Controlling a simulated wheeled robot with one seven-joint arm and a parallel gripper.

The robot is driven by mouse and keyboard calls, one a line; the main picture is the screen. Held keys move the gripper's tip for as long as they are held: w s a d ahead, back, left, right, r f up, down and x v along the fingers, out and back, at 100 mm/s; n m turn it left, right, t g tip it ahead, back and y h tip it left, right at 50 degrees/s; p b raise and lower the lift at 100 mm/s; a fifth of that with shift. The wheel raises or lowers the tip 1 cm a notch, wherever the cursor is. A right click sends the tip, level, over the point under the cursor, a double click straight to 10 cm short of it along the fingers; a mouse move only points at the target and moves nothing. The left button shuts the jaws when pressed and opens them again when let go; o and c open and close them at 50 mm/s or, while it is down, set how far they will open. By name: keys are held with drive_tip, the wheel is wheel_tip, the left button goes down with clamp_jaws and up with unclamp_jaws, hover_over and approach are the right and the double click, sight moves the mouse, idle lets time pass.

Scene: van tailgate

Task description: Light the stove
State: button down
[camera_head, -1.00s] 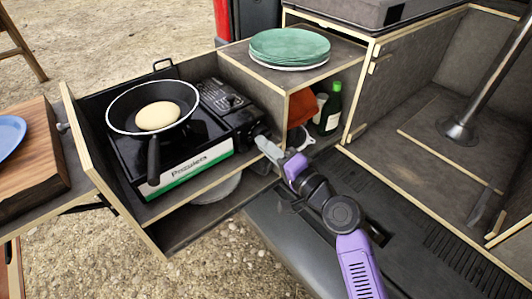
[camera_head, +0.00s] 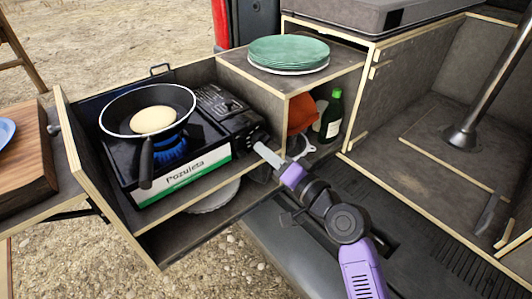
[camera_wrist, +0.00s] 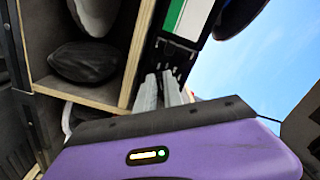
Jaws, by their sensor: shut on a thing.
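The black camping stove (camera_head: 205,135) sits in the pull-out drawer, with a white and green label on its front. A blue flame (camera_head: 170,150) burns under the frying pan (camera_head: 118,110), which holds a pale round egg-like food (camera_head: 152,120). The pan's handle points to the front. My gripper (camera_head: 262,152) is at the stove's right end and is shut on the stove knob, which its fingers mostly hide. In the wrist view the gripper's fingers (camera_wrist: 160,92) meet the dark end of the stove.
Green plates (camera_head: 289,50) are stacked on the shelf right of the stove. A green bottle (camera_head: 332,115) and an orange item (camera_head: 301,114) stand below. A wooden board (camera_head: 25,160) is at left. The drawer's wooden walls (camera_head: 85,165) surround the stove.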

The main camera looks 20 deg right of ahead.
drive_tip(key=c, duration=1.5)
unclamp_jaws()
drive_tip(key=shift+o, duration=0.2)
drive_tip(key=shift+s, duration=0.1)
drive_tip(key=v, duration=0.7)
drive_tip(key=shift+s, duration=0.3)
